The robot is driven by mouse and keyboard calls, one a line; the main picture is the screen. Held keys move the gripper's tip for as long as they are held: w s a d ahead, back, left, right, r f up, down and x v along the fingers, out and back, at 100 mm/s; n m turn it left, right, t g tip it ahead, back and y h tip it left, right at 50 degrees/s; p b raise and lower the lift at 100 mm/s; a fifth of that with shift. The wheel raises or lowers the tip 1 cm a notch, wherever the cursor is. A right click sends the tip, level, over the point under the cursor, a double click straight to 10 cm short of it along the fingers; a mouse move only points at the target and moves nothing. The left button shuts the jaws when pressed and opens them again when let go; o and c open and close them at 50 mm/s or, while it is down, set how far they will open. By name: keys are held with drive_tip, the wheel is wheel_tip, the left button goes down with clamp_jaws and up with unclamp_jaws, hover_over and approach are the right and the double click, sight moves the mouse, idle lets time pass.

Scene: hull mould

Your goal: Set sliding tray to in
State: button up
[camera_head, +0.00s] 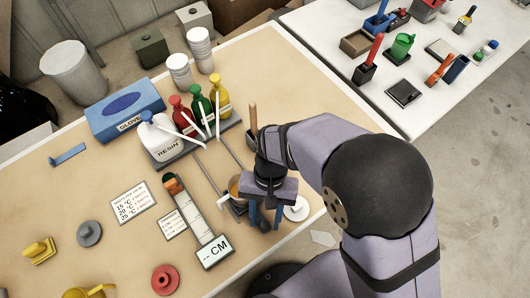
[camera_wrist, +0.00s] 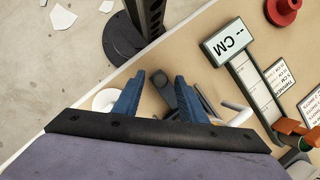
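My gripper (camera_head: 265,218) is low over the front edge of the bench, its blue fingers pointing down. In the wrist view its two fingers (camera_wrist: 158,82) stand apart, with a dark grey knob-like piece (camera_wrist: 165,90) between them; a gap shows, and I cannot tell if either finger touches it. This piece seems to belong to the sliding tray, whose grey rails (camera_head: 207,172) run from the bottle rack toward my gripper. My gripper and wrist hide most of the tray's near end. A small cup with orange contents (camera_head: 234,186) shows just left of my gripper.
A grey rack (camera_head: 190,146) holds several bottles, one marked RESIN. A CM gauge (camera_head: 214,250) lies left of my gripper. A white disc (camera_head: 297,209) is to its right. A wooden-handled tool (camera_head: 253,118) stands behind my wrist. The bench's front edge is close.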

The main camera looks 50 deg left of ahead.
clamp_jaws()
drive_tip(key=a, duration=1.4)
drive_tip(key=shift+a, duration=0.2)
drive_tip(key=shift+r, duration=0.1)
drive_tip(key=shift+a, duration=0.15)
unclamp_jaws()
